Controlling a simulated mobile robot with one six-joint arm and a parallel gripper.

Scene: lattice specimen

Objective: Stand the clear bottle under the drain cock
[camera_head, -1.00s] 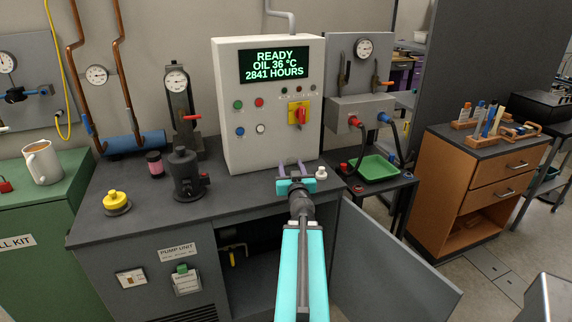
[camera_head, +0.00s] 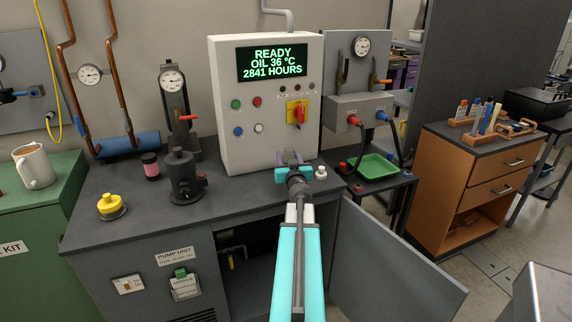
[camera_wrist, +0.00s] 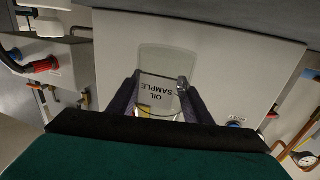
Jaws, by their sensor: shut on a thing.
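The clear bottle (camera_wrist: 167,62), labelled "OIL SAMPLE", is between the purple fingers of my gripper (camera_wrist: 160,103) in the wrist view. My gripper (camera_head: 291,158) is shut on it in front of the control box, above the pump unit's bench top. In the head view the bottle is too small and faint to make out clearly. Inside the open cabinet below the bench, a pipe with a yellow lever (camera_head: 231,262) shows, which looks like the drain cock. The space under it is dark and partly hidden.
The cabinet door (camera_head: 395,262) stands open to the right of my arm. The control box (camera_head: 265,120) rises behind the gripper. A small white cap (camera_head: 320,172) stands on the bench (camera_head: 235,200) beside the gripper. A black pump-like part (camera_head: 183,178) stands to the left.

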